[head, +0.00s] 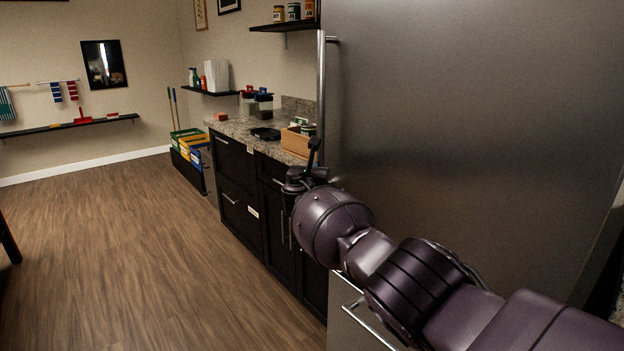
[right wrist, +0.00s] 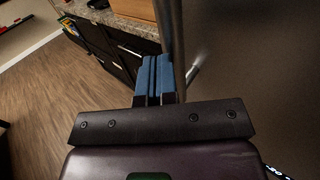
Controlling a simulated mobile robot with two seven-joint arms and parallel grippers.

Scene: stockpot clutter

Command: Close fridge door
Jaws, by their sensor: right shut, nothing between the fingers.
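The fridge door (head: 460,120) is a large grey steel panel filling the right half of the head view. Its vertical bar handle (head: 321,90) runs along the left edge. I cannot tell from these views whether the door is fully shut. My right arm reaches across the door, and my right gripper (head: 308,168) is at the handle's side, partly hidden by my wrist. In the right wrist view the blue fingers (right wrist: 154,78) are together and empty, right beside the handle bar (right wrist: 170,35). Whether they touch it is unclear. My left gripper is out of view.
A lower horizontal handle (head: 370,325) is below the door. Dark cabinets with a granite counter (head: 240,128) stand left of the fridge, holding a wooden box (head: 296,142). The wooden floor (head: 130,250) at the left is clear.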

